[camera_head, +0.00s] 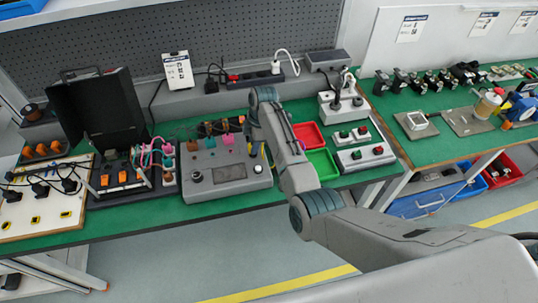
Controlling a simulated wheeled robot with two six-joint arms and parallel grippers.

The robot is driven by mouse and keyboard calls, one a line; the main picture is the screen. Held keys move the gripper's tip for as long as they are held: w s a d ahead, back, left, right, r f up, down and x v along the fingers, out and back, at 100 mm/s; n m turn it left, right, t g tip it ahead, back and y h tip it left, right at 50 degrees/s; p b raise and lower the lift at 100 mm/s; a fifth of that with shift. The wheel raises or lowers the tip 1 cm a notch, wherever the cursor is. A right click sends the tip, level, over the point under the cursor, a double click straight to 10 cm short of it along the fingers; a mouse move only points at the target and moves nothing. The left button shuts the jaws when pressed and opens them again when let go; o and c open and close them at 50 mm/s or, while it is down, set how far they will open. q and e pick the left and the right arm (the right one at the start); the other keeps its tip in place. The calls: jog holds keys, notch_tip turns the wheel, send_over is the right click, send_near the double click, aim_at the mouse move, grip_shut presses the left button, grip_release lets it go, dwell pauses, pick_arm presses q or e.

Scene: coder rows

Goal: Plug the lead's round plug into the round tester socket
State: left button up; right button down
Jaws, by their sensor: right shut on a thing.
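My right arm reaches in from the lower right. Its gripper (256,148) points down over the right part of the grey tester box (228,172). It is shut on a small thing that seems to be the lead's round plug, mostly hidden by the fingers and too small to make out. My left gripper is not in view.
Left of the tester stands an open black case (103,115) with orange switches and coloured leads. A red bin (308,135) and a green bin (322,164) lie right of my forearm, beside button boxes (364,154). A power strip (255,79) runs along the back.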

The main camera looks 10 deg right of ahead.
jog(key=shift+r, duration=0.1)
dwell(0.3)
jog(key=shift+p, duration=0.4)
jog(key=shift+f+p, duration=0.5)
jog(key=shift+f, duration=0.05)
dwell(1.3)
jog(key=shift+f, duration=0.15)
jog(key=c, duration=1)
grip_release()
jog(key=shift+c, duration=0.2)
